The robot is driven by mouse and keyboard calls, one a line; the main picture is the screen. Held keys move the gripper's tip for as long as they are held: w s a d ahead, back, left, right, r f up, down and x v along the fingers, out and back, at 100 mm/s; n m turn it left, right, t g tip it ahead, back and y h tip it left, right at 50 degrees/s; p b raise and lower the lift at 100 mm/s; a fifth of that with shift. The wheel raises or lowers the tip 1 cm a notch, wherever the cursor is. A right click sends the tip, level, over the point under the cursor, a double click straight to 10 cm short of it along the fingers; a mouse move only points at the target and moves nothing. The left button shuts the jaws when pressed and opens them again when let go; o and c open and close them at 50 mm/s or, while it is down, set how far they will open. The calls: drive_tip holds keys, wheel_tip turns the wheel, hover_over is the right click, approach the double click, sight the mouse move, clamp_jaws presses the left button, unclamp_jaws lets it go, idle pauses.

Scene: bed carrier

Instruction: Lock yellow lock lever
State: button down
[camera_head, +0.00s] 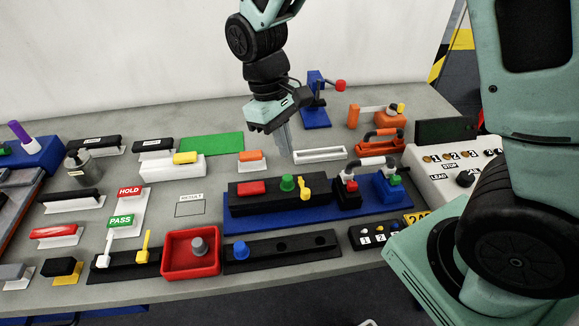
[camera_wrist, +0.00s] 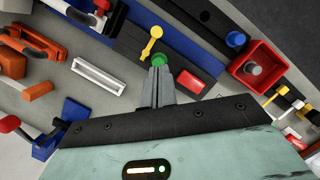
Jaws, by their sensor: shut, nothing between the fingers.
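A small yellow lever (camera_head: 304,187) stands at the right end of a long black block, beside a green knob (camera_head: 288,183). The lever also shows in the wrist view (camera_wrist: 152,44), with a round end and a narrow arm, just beyond my fingertips. A second yellow lever (camera_head: 146,245) stands on a black base at the front left. I cannot tell from the pictures which one is the lock lever. My gripper (camera_head: 286,154) is shut and empty, pointing down above and behind the black block. In the wrist view my fingers (camera_wrist: 157,74) partly overlap the green knob; contact cannot be told.
The black block (camera_head: 262,203) also bears a red button (camera_head: 251,188) and sits on a blue plate (camera_head: 240,218). A white tray (camera_head: 320,155) lies behind it. Red and blue clamp blocks with a handle (camera_head: 368,163) stand close on the right. A red bin (camera_head: 178,265) is in front.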

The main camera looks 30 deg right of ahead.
sight(303, 185)
drive_tip(key=p+x, duration=0.1)
drive_tip(key=x, duration=0.8)
drive_tip(key=shift+s+d+f, duration=0.1)
drive_tip(key=shift+s+f, duration=0.05)
drive_tip(key=shift+f, duration=0.1)
drive_tip(key=shift+n, duration=0.3)
